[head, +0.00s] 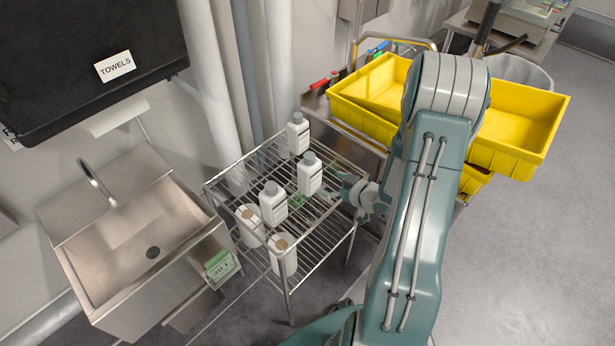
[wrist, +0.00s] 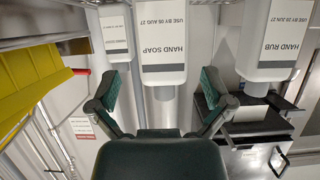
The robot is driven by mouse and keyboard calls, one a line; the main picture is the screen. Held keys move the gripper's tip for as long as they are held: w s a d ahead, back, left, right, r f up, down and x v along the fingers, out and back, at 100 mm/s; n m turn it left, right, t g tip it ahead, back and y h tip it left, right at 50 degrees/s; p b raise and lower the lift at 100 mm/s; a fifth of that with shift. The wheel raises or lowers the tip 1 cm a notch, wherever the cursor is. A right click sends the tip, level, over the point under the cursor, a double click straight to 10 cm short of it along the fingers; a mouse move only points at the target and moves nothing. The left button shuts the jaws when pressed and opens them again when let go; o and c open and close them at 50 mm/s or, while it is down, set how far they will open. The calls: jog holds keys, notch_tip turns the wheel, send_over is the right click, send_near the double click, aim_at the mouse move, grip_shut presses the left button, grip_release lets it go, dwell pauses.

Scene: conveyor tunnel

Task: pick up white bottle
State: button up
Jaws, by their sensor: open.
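Three white bottles with grey caps stand upright on the wire rack in the head view: one at the back (head: 298,138), one in the middle (head: 309,178) and one in front (head: 273,206). My gripper (head: 345,188) is open and empty, just right of the middle bottle. In the wrist view, the open fingers (wrist: 158,92) frame a white bottle labelled HAND SOAP (wrist: 163,50), with a visible gap on both sides. A HAND RUB bottle (wrist: 273,45) is at the right and a smaller-looking white bottle (wrist: 116,35) at the left.
Two white containers with brown lids, one left (head: 249,228) and one front (head: 284,262), share the wire rack (head: 325,222). A steel sink (head: 140,235) is left of it. Yellow bins (head: 519,125) stand behind my arm. Open floor (head: 540,240) lies to the right.

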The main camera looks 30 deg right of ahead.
aim_at(316, 178)
jog(key=x, duration=0.2)
jog(key=shift+w+a+f, duration=0.1)
jog(key=shift+w+f, duration=0.05)
jog(key=shift+w, duration=0.1)
jog(key=x, duration=0.5)
jog(key=shift+w+a, duration=0.25)
jog(key=shift+w, duration=0.1)
jog(key=shift+c, duration=0.3)
jog(key=c, duration=1)
